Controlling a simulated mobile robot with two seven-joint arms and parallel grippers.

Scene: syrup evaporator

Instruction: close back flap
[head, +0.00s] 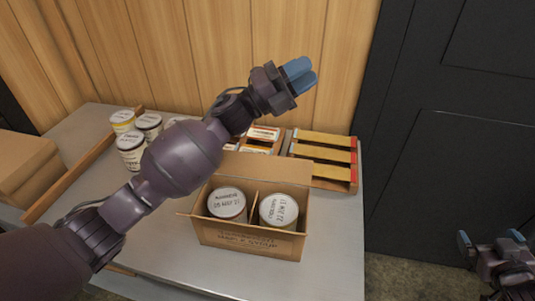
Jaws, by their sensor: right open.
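An open cardboard box (245,242) stands on the metal table, with two lidded cans in it: a left can (227,204) and a right can (279,210), split by a divider. The box's back flap (262,167) stands up behind the cans, raised. A small side flap sticks out at the left. My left gripper (301,74) is above and behind the box, apart from the flap, with its blue fingers together and nothing between them. My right gripper (492,240) is at the lower right, off the table, open and empty.
Several cans (131,150) stand at the table's back left, beside a wooden rail (70,184). A wooden rack with yellow, red-ended strips (322,155) sits behind the box at right. Brown cartons (25,165) are at far left. The metal table (335,245) is clear right of the box.

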